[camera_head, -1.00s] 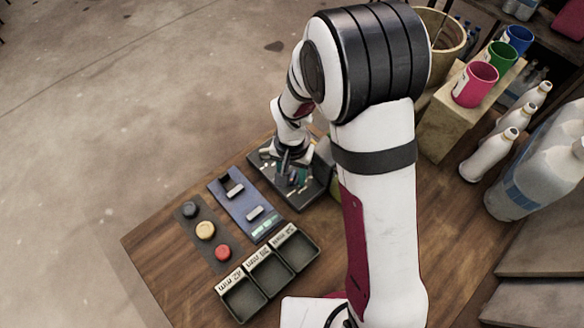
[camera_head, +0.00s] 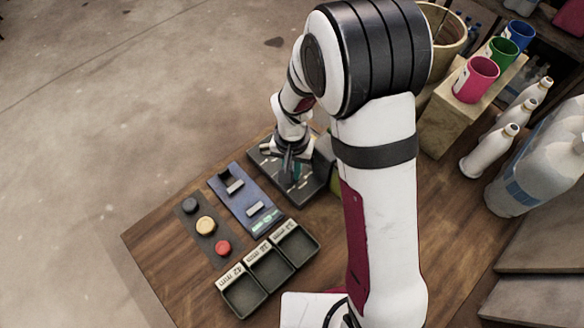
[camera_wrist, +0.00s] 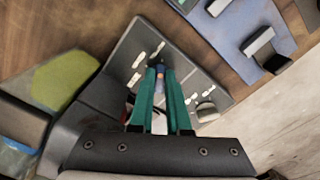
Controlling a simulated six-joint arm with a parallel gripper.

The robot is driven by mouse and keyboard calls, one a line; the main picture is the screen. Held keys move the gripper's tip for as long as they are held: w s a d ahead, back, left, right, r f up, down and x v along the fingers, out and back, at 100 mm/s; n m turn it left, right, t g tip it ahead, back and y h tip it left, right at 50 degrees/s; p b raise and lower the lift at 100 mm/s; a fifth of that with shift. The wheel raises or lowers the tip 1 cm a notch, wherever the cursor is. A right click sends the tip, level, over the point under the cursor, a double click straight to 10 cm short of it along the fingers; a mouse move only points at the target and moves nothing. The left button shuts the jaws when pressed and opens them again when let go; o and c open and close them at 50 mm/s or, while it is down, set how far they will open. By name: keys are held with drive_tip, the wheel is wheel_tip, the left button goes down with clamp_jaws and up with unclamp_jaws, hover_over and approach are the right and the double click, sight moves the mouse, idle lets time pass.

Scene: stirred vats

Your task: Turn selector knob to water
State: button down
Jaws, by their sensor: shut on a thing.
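The selector panel is a dark plate with white label marks, near the far edge of the table (camera_head: 306,190). In the wrist view its face (camera_wrist: 125,45) fills the middle. My gripper (camera_wrist: 160,73) points down onto this panel, its two teal fingers close together. It is shut on a small piece, apparently the selector knob (camera_wrist: 160,68), of which only a bluish and orange bit shows between the fingertips. The label words and the knob's pointing direction are too small to read. In the head view my gripper (camera_head: 291,172) partly covers the panel and hides the knob.
A second, grey round knob (camera_wrist: 207,112) sits on the panel beside my fingers. A blue slider panel (camera_head: 240,197), a button strip with a red button (camera_head: 223,247) and a three-part tray (camera_head: 244,301) lie nearby. A yellow-green object (camera_wrist: 60,75) stands close by.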

drive_tip(key=n, duration=0.5)
drive_tip(key=shift+d+n, duration=0.15)
drive_tip(key=shift+n, duration=0.25)
drive_tip(key=n, duration=0.4)
drive_tip(key=shift+d+n, duration=0.1)
drive_tip(key=shift+n, duration=0.6)
drive_tip(key=c, duration=0.9)
unclamp_jaws()
wheel_tip(320, 180, up, 16)
drive_tip(key=shift+f, duration=0.1)
